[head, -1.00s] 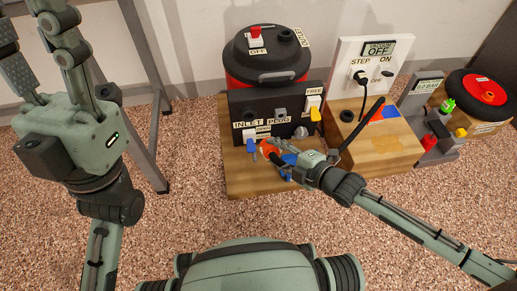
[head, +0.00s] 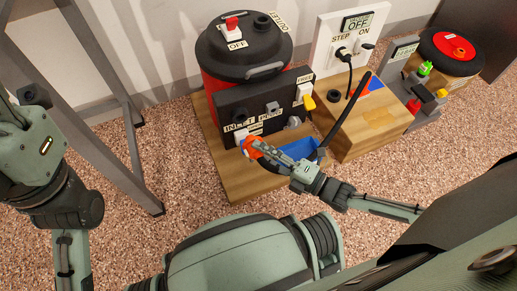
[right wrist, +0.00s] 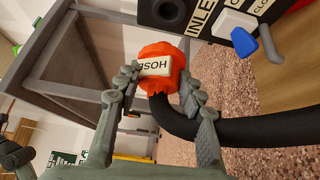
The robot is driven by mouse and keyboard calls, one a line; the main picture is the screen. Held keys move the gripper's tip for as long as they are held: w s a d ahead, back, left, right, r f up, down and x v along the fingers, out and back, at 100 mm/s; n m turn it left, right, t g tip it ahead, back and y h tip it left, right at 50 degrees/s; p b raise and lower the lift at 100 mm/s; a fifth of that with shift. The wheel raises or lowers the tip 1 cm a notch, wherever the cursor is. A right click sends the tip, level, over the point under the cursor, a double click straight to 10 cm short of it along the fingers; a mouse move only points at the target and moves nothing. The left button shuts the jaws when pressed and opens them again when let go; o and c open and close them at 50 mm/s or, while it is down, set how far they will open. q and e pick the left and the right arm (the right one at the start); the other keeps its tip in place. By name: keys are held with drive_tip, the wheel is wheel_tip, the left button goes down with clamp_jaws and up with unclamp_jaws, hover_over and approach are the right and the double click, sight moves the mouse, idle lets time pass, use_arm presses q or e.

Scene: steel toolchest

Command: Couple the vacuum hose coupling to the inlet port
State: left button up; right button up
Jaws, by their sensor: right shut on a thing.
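The orange hose coupling (head: 250,147), labelled HOSE, sits between the fingers of my right gripper (head: 259,150). In the right wrist view the gripper (right wrist: 163,92) is shut on the coupling (right wrist: 163,60), and the black hose (right wrist: 240,133) runs off to the right. The round dark inlet port (right wrist: 168,12) is just beyond the coupling, which looks close to it but apart.
The black panel (head: 230,107) stands before the red-and-black vacuum (head: 243,48). A blue handle (right wrist: 243,42) lies beside the inlet. A yellow lever (head: 307,102) sticks out at right. A blue tray (head: 301,148) and wooden block (head: 370,130) are right of the coupling. A steel frame (head: 100,150) stands left.

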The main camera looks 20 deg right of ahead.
drive_tip(key=shift+d, duration=0.15)
drive_tip(key=shift+w+b, duration=0.8)
drive_tip(key=shift+w, duration=2.15)
drive_tip(key=shift+w+a, duration=0.2)
drive_tip(key=shift+w, duration=1.3)
drive_tip(key=o, duration=1.3)
drive_tip(key=shift+o, duration=0.2)
drive_tip(key=shift+s+d, duration=0.1)
drive_tip(key=v, duration=1.1)
drive_tip(key=shift+s+d, duration=0.2)
drive_tip(key=shift+s, duration=0.1)
